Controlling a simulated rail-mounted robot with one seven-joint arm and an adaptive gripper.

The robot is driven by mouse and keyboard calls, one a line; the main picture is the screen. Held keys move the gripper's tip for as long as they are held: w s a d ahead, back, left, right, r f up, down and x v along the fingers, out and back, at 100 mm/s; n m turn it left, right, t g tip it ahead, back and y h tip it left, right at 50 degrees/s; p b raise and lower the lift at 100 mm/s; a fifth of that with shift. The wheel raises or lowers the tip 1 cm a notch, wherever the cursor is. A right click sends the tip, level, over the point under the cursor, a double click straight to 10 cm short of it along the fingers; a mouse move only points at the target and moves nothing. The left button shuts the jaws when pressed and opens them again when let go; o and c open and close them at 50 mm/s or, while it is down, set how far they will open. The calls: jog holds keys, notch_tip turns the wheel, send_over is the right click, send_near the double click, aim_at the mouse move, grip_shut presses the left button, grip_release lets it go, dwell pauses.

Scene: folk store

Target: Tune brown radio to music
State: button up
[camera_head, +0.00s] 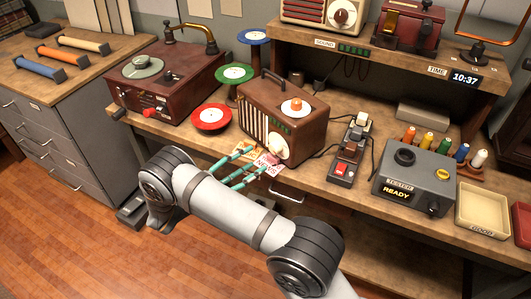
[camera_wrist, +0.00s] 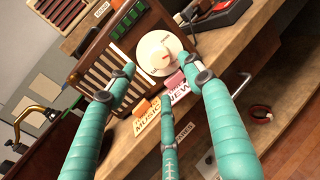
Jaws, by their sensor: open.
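The brown radio (camera_head: 314,122) stands upright on the workbench, with a slatted grille and a handle on top. In the wrist view the radio (camera_wrist: 93,47) fills the upper middle. Its round white dial (camera_wrist: 155,45) bears a short red mark. An orange block with a MUSIC card (camera_wrist: 147,122) and a pink block with a NEWS card (camera_wrist: 180,91) are below the dial. My gripper (camera_head: 262,158), with teal fingers, is open in front of the radio's face. In the wrist view its fingertips (camera_wrist: 157,66) flank the dial; contact cannot be told.
A red record player (camera_head: 165,75) and a red disc stand (camera_head: 211,118) are left of the radio. A switch box (camera_head: 348,155) and a grey tester (camera_head: 412,180) are right of it. A shelf (camera_head: 380,60) rises behind.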

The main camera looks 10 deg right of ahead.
aim_at(272, 149)
jog(key=shift+p+x, duration=0.3)
jog(key=shift+x, duration=3.8)
jog(key=shift+w, duration=0.1)
jog(key=shift+c, duration=1.3)
jog(key=c, duration=0.5)
jog(key=shift+c, duration=0.2)
